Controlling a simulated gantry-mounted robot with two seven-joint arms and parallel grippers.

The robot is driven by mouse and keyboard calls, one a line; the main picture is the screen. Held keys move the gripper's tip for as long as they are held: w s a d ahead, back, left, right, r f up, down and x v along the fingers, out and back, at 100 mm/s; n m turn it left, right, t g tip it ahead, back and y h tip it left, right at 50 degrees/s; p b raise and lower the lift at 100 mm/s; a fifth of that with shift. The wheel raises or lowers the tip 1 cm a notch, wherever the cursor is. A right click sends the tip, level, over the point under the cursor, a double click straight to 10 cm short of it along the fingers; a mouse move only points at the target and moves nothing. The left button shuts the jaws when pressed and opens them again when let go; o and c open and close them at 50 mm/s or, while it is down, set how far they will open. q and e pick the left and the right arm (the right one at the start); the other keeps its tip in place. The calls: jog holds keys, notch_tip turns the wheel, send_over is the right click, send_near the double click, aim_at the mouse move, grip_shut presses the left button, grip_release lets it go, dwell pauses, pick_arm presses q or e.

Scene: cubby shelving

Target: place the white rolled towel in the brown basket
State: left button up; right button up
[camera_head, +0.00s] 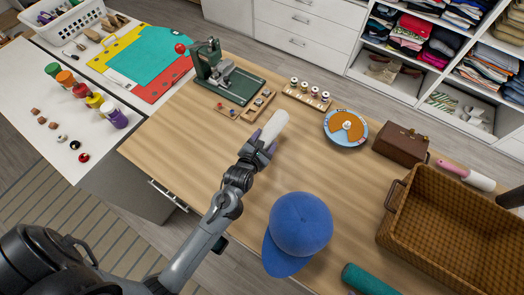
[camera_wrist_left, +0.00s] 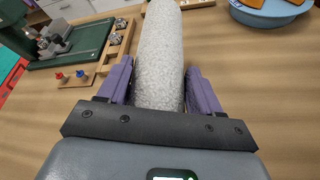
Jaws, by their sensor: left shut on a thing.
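The white rolled towel (camera_head: 274,127) is held in my left gripper (camera_head: 262,144) over the wooden table, left of the middle. In the left wrist view the towel (camera_wrist_left: 160,60) stands out between the two purple fingers of my left gripper (camera_wrist_left: 158,90), which are shut on its near end. The brown basket (camera_head: 445,235) is woven and sits at the right of the table, well to the right of the towel; it looks empty in the part that shows. My right gripper is not in view; a dark part shows at the far right edge.
A blue cap (camera_head: 300,224) lies at the table's front, with a teal roll (camera_head: 368,281) beside it. A blue round dish (camera_head: 346,127), a brown box (camera_head: 401,145) and a lint roller (camera_head: 466,175) stand toward the basket. A green press (camera_head: 228,75) is behind. The middle table is clear.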

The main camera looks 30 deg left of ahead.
pick_arm(q)
jog(key=shift+f+b, duration=2.3)
jog(key=shift+f, duration=0.8)
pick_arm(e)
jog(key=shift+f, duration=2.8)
pick_arm(q)
jog(key=shift+r, duration=0.1)
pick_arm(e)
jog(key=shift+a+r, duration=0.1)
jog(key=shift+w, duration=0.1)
pick_arm(q)
jog(key=shift+f, duration=0.2)
jog(key=o, duration=1.1)
jog(key=shift+r, duration=0.15)
